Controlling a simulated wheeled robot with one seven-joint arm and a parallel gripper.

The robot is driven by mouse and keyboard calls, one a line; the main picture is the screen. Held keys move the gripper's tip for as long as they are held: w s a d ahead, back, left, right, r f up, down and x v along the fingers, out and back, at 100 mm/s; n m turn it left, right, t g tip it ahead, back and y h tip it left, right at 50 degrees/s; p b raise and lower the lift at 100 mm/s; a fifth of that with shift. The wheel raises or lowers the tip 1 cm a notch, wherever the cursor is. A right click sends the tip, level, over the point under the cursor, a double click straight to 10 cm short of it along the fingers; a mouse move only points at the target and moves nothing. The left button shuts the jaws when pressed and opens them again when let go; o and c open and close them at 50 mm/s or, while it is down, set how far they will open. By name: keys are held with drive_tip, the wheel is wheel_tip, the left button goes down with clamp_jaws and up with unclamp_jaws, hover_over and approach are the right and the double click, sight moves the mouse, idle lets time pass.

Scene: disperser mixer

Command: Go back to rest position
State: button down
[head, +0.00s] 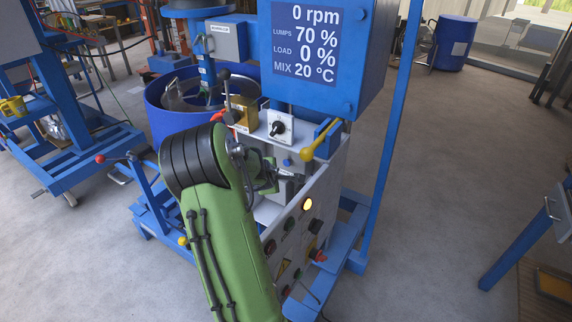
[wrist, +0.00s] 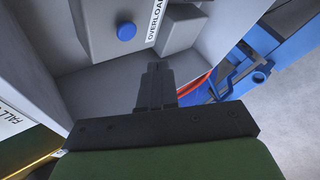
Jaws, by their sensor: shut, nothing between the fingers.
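My gripper (wrist: 157,84) is shut and empty; in the wrist view its dark fingers point into a grey recess below a blue round button (wrist: 126,31) with an "OVERLOAD" label beside it. In the head view my green arm reaches up from the bottom to the mixer's control cabinet (head: 325,192), and my gripper (head: 297,178) is beside its upper part. I cannot tell whether the fingers touch the cabinet. The display (head: 305,45) reads 0 rpm, lumps 70 %, load 0 %, mix 20 °C.
A yellow-handled lever (head: 318,141) and a black knob (head: 278,128) sit close to my gripper on the cabinet top. A blue vat (head: 160,120) stands behind my arm. A blue post (head: 392,140) rises at the right.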

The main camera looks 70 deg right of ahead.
idle(0.6)
drive_tip(key=w+a+r+m+t+y, duration=0.1)
drive_tip(key=w+a+r+y, duration=0.2)
drive_tip(key=a, duration=0.6)
drive_tip(key=w+a+r+m+t+y, duration=0.15)
drive_tip(key=a+r, duration=0.25)
drive_tip(key=a, duration=0.6)
drive_tip(key=w+a+r+m+t+y, duration=0.15)
drive_tip(key=w+a+r, duration=0.25)
drive_tip(key=a, duration=0.5)
drive_tip(key=s+a+r+m+y, duration=0.1)
drive_tip(key=s+a+y, duration=0.1)
drive_tip(key=s+a, duration=0.65)
drive_tip(key=s+a+r+y, duration=0.2)
drive_tip(key=s+a, duration=0.4)
drive_tip(key=a, duration=0.5)
wheel_tip(320, 180, up, 16)
drive_tip(key=p, duration=1.6)
drive_tip(key=shift+d+f+g, duration=0.2)
drive_tip(key=shift+d+g, duration=0.15)
drive_tip(key=shift+g, duration=0.05)
